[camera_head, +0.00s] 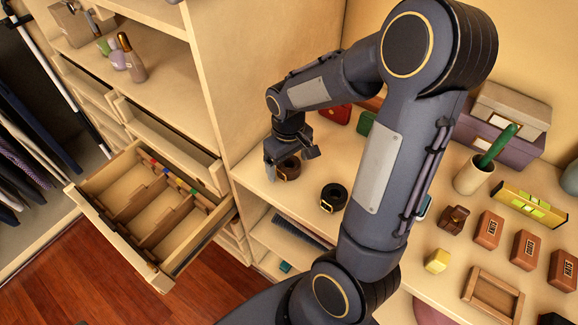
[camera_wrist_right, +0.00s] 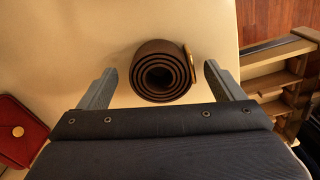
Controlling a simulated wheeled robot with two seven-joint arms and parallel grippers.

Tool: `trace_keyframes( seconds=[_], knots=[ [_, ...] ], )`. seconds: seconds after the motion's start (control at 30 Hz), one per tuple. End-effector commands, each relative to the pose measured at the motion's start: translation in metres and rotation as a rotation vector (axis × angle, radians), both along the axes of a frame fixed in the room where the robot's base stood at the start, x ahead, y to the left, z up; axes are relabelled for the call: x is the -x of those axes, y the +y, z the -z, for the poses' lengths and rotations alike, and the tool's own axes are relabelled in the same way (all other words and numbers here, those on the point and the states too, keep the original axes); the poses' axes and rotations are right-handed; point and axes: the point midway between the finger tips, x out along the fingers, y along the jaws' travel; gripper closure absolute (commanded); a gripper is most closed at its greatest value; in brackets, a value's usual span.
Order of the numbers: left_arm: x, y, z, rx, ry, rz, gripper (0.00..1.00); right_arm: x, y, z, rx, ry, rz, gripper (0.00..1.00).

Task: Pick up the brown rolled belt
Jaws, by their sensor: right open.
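The brown rolled belt (camera_head: 289,168) lies on the cream shelf top near its left edge. In the right wrist view the brown rolled belt (camera_wrist_right: 161,70) shows as a spiral with a brass buckle on its right side. My right gripper (camera_head: 291,154) is over it, pointing down. In the wrist view the two fingers of my right gripper (camera_wrist_right: 160,85) stand apart, one on each side of the belt, with gaps visible. A black rolled belt (camera_head: 333,197) lies to the right of the brown one. My left gripper is not in view.
An open drawer (camera_head: 113,225) with dividers juts out at the left. Behind the gripper are a red purse (camera_head: 335,114) and a green item (camera_head: 366,122). A cup with a cactus (camera_head: 473,177), labelled blocks and a wooden tray (camera_head: 492,295) stand at the right.

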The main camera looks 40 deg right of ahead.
Motion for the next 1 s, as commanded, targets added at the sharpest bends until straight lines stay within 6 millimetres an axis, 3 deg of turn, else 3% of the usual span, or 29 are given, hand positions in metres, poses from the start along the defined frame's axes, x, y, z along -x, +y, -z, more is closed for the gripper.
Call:
trace_keyframes(
  seconds=[0.07,0.43,0.77,1.0],
  knots=[
    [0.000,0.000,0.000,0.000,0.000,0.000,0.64,0.000,0.000,0.000,0.000,0.000,0.000,0.15],
    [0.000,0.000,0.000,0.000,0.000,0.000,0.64,0.000,0.000,0.000,0.000,0.000,0.000,0.63],
    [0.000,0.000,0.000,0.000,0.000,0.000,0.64,-0.001,0.000,-0.009,0.000,-0.005,0.000,0.64],
    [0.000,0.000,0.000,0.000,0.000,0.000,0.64,-0.001,0.000,-0.055,0.000,-0.009,0.001,0.64]
  ],
)
